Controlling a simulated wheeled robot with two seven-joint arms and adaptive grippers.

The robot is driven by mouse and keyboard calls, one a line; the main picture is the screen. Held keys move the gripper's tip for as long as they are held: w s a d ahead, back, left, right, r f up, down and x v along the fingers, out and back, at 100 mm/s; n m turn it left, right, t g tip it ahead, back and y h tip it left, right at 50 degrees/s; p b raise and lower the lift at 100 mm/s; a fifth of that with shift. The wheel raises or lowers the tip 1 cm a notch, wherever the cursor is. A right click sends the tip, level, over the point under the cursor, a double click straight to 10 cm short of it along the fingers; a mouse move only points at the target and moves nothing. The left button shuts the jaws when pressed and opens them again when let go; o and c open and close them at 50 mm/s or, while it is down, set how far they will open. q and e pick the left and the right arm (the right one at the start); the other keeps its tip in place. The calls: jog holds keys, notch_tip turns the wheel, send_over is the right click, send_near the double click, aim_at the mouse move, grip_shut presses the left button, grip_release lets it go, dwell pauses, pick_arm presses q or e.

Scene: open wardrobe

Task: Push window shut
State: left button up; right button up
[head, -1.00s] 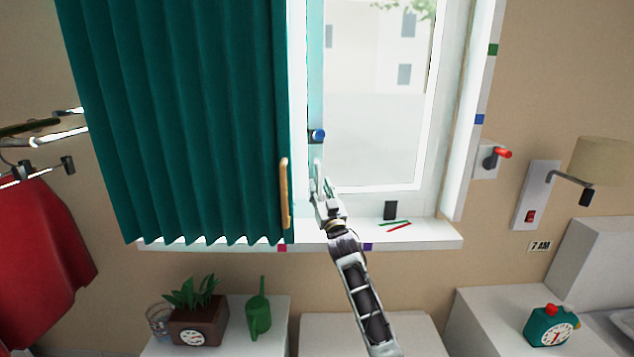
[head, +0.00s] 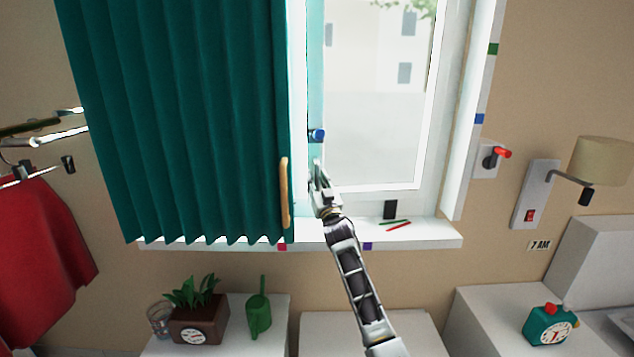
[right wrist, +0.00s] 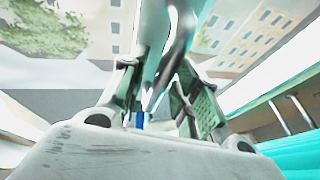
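The window (head: 385,110) stands behind the sill, with a pale building outside. A narrow teal-tinted sash (head: 315,80), seen nearly edge-on, stands at its left side and carries a blue knob (head: 317,135). My right gripper (head: 317,172) is just below the knob, at the lower part of this sash. In the right wrist view its two fingers (right wrist: 165,85) are apart, with a pale upright edge and a shiny curved metal piece showing between or beyond them. I cannot tell whether they touch the sash. My left gripper is not in view.
A teal curtain (head: 190,120) with a wooden handle (head: 285,192) hangs left of the sash. On the sill (head: 435,233) lie a black block (head: 390,209) and red and green sticks (head: 398,225). A red-tipped wall lever (head: 500,153) is at right. A plant box (head: 198,326) stands below.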

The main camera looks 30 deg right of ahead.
jog(key=c, duration=0.5)
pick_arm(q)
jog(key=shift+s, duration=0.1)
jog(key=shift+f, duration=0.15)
pick_arm(e)
jog(key=shift+w, duration=0.1)
jog(key=shift+w+d+h+b, duration=0.25)
jog(key=shift+w+h+b, duration=0.1)
jog(key=shift+h+b, duration=0.1)
jog(key=shift+w+d+f+m+h+b, duration=0.1)
jog(key=shift+w+d+m+h+b, duration=0.2)
jog(key=shift+w+b, duration=0.25)
jog(key=shift+w+d+m+h+b, duration=0.2)
jog(key=shift+w+h+b, duration=0.1)
jog(key=shift+w, duration=0.3)
jog(key=shift+w+g, duration=0.2)
jog(key=shift+g, duration=0.1)
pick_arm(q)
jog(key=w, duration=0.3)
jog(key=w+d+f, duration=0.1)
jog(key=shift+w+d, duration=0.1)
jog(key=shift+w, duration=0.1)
